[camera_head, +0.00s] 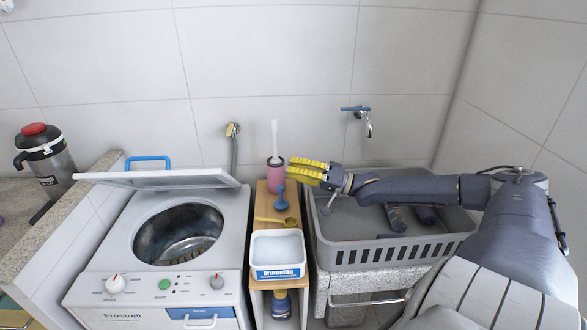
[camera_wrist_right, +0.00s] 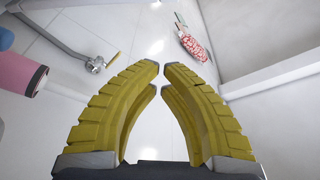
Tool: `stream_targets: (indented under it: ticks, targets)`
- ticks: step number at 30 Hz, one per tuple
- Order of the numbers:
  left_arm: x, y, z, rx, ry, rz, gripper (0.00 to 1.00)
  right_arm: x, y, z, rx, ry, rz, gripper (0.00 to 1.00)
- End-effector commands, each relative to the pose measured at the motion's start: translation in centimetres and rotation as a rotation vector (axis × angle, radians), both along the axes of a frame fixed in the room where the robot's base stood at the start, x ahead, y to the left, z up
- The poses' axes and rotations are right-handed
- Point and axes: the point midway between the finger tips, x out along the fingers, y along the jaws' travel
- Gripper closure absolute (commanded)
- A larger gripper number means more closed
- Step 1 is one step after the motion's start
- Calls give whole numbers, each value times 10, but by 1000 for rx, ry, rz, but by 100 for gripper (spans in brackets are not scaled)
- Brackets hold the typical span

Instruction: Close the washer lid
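The white washer (camera_head: 105,262) stands at the left, with its round drum opening (camera_head: 178,234) uncovered. Its lid (camera_head: 160,179) is raised at the back and seen nearly edge-on, above the rear of the opening. My left gripper is not in view.
A pink holder with a white brush (camera_head: 275,172) stands just left of my fingers and shows in the wrist view (camera_wrist_right: 22,75). The wooden shelf holds a white tub (camera_head: 278,272) and a yellow scoop (camera_head: 277,221). A grey basket (camera_head: 392,252) lies under my right arm. A wall tap (camera_head: 233,131) is behind.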

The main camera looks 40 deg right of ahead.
Motion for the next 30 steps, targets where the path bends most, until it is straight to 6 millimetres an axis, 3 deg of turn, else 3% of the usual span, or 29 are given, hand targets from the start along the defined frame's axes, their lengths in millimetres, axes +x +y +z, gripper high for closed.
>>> stream_targets:
  ticks: [2,3,7,18,24,30]
  targets:
    - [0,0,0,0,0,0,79,-2,-1,-1,-1,1,0,95]
    - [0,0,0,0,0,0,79,-2,-2,-1,-2,1,0,100]
    - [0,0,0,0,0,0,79,1,-2,12,-1,-26,0,100]
    - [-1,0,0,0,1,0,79,35,2,116,-16,-277,0,100]
    - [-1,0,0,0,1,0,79,48,13,158,-88,-408,41,100]
    - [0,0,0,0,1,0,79,60,30,187,-168,-484,124,100]
